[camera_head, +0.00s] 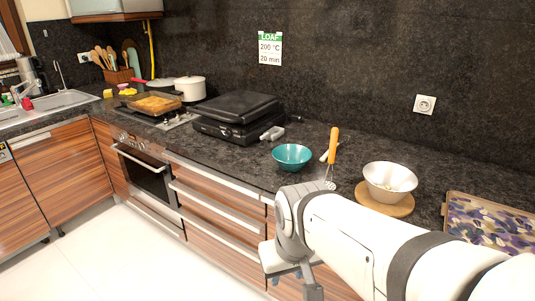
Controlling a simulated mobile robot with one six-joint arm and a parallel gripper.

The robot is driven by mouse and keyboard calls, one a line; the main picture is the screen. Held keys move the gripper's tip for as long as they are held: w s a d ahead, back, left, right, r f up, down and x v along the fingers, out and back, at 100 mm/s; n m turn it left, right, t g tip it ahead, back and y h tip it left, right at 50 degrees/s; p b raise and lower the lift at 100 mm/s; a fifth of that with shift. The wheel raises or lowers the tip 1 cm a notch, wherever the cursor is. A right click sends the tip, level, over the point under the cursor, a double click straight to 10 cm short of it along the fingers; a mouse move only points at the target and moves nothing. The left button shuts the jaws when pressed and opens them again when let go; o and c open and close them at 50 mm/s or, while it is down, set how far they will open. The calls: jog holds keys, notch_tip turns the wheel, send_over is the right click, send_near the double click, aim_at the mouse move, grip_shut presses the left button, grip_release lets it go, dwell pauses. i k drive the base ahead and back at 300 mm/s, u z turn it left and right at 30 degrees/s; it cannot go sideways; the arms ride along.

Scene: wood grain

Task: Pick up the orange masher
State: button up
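The orange masher (333,146) has an upright orange handle and a thin wire head near the counter's front edge, between a teal bowl and a pale bowl. Its lower end shows close above my arm's bent joint in the picture; I cannot tell exactly how it is supported. My arm reaches in from the lower right and bends down in front of the drawers.
The teal bowl (292,157) stands left of the masher. The pale bowl (390,181) sits on a round wooden board (385,204) to the right. A black grill (237,117) is farther left. A patterned tray (490,221) lies at far right. The floor (125,255) is clear at left.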

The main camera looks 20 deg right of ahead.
aim_at(334, 130)
jog(key=z, duration=0.3)
jog(key=i, duration=1.05)
jog(key=z, duration=0.75)
